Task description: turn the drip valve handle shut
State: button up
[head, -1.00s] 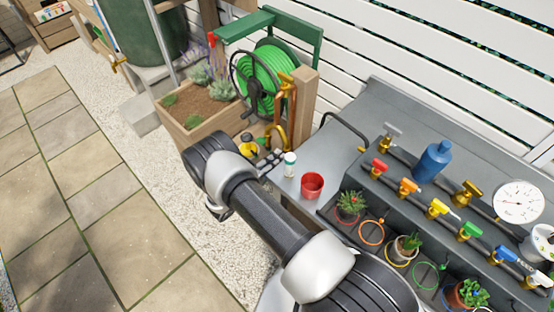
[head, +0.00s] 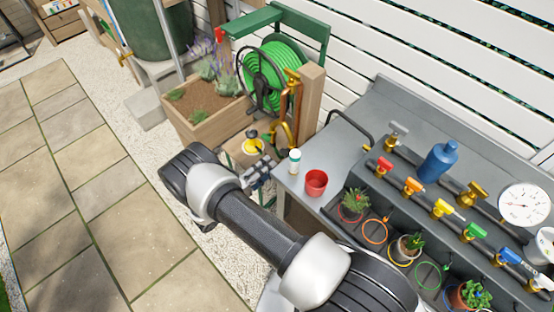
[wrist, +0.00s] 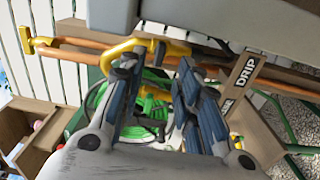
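In the wrist view a yellow lever handle (wrist: 122,49) sits on a copper pipe (wrist: 75,52), beyond my left fingertip. A wooden post carries a label reading DRIP (wrist: 247,70), to the right of the fingers. My gripper (wrist: 158,78) is open and empty, its two fingers apart, with the handle near the left fingertip; I cannot tell whether they touch. In the head view my gripper (head: 262,168) is low, beside the bench's left end. Yellow and copper piping (head: 284,133) stands on the post behind it. The handle's exact angle is hard to tell.
A green hose reel (head: 275,75) and a wooden planter (head: 210,115) stand behind the gripper. A white bottle (head: 294,162) and a red cup (head: 316,182) stand on the bench close to its right. Paving lies open at left.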

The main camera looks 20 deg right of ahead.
jog(key=shift+v, duration=2.4)
